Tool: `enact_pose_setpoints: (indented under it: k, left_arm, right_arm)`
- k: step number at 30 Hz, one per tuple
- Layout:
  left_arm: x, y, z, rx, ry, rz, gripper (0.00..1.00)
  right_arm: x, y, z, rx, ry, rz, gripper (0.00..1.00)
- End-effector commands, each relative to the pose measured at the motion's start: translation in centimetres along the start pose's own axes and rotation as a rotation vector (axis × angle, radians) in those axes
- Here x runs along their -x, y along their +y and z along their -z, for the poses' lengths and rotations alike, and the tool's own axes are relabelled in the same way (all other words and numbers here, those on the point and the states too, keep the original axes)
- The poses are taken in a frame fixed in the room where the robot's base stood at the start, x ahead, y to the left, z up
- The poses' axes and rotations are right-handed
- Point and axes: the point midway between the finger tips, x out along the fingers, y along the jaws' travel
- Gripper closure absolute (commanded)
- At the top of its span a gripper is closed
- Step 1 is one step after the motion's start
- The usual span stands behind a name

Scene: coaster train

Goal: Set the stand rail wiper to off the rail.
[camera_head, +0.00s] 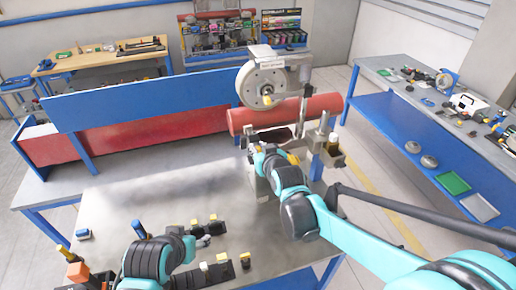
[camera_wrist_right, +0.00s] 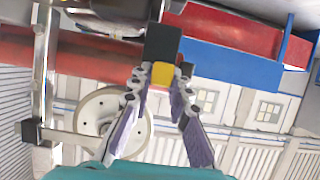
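The rail is a long red roller (camera_head: 300,112) on a metal stand (camera_head: 330,150), with a grey wheel (camera_head: 262,84) above it. My right gripper (camera_head: 268,158) is in front of the stand, below the roller. In the right wrist view, its fingers (camera_wrist_right: 163,88) are on both sides of a black and yellow handle (camera_wrist_right: 160,48), with no gap seen. The head view hides the grip behind my wrist. I cannot clearly tell the wiper from the stand parts. My left gripper (camera_head: 205,236) is low over the table front; its fingers are too small to judge.
Small black and yellow blocks (camera_head: 222,270) lie near my left gripper on the grey table (camera_head: 115,210). A blue panel (camera_head: 150,103) stands behind. The right bench (camera_head: 425,110) holds several parts. The table middle is mostly clear.

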Motion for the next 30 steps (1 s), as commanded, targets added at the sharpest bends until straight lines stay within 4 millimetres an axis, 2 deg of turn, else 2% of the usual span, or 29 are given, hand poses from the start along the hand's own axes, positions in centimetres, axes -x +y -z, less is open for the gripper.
enact_pose_setpoints:
  k: [5,12,14,23,24,26,30]
  left_arm:
    - [0.0,0.0,0.0,0.0,0.0,0.0,0.41]
    - [0.3,0.0,0.2,0.0,0.0,0.0,0.41]
    - [0.3,0.0,0.2,0.0,0.0,0.0,0.41]
    - [0.3,0.0,0.2,0.0,0.0,0.0,0.41]
    - [0.3,0.0,0.2,0.0,0.0,0.0,0.41]
    - [0.3,0.0,0.2,0.0,0.0,0.0,0.41]
    - [0.3,0.0,0.2,0.0,0.0,0.0,0.41]
  right_arm:
    - [0.3,0.0,-0.1,0.0,0.0,0.0,1.0]
    - [4.0,0.0,-1.6,0.0,-0.001,0.0,1.0]
    - [4.5,0.0,-1.8,0.0,-0.001,0.0,1.0]
    - [4.7,0.0,-2.0,0.0,-0.003,0.0,1.0]
    - [4.7,0.0,-2.0,0.0,-0.003,0.0,0.75]
    - [4.7,0.0,-2.0,0.0,-0.002,0.0,0.6]
    - [4.7,0.0,-2.0,0.0,-0.001,0.0,0.6]
